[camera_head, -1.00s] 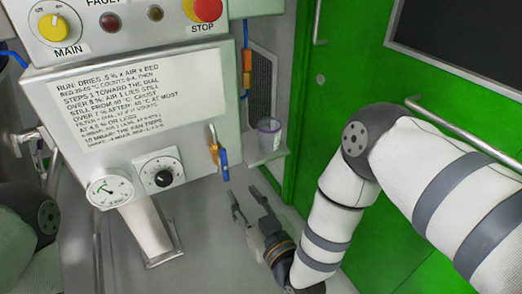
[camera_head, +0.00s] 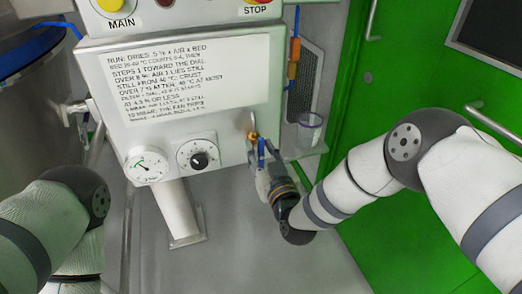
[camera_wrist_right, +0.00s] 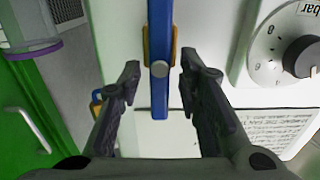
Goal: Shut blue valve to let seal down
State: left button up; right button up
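The blue valve lever (camera_head: 261,147) hangs straight down from a brass body at the lower right corner of the grey control cabinet. In the right wrist view the blue lever (camera_wrist_right: 160,88) stands upright between my fingers, with a yellow-brass part and a round pin at its middle. My right gripper (camera_wrist_right: 160,70) is open, one finger on each side of the lever, with a visible gap on both sides. In the head view my right gripper (camera_head: 259,160) is at the lever and partly hides it. My left arm shows at the left, but its gripper is out of view.
The cabinet carries a gauge (camera_head: 147,164), a black dial (camera_head: 198,156) and an instruction sheet (camera_head: 188,80). A clear cup (camera_head: 309,128) stands on a small shelf right of the lever. Another blue lever (camera_head: 296,22) is on the pipe above. A green door (camera_head: 375,90) is at right.

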grip_shut()
jog(key=shift+d+m, duration=0.2)
jog(key=shift+m, duration=0.6)
jog(key=shift+w+d+f+m, duration=0.1)
jog(key=shift+m, duration=0.45)
jog(key=shift+d+f+m, duration=0.1)
jog(key=shift+m, duration=0.45)
pick_arm(q)
jog(key=shift+g, duration=0.6)
jog(key=shift+s+b+x, duration=0.25)
jog(key=shift+b+x, duration=1.95)
jog(key=shift+x, duration=0.45)
pick_arm(e)
jog(key=shift+w+d+f+m, duration=0.15)
jog(key=shift+f+m, duration=0.15)
jog(key=shift+m, duration=2.05)
jog(key=shift+s+d+f+m, duration=0.1)
jog(key=shift+d+f+m, duration=0.15)
jog(key=shift+m, duration=2.15)
jog(key=shift+w+d+f+m, duration=0.1)
jog(key=shift+f+m, duration=0.25)
jog(key=shift+m, duration=2)
pick_arm(q)
jog(key=shift+r, duration=0.1)
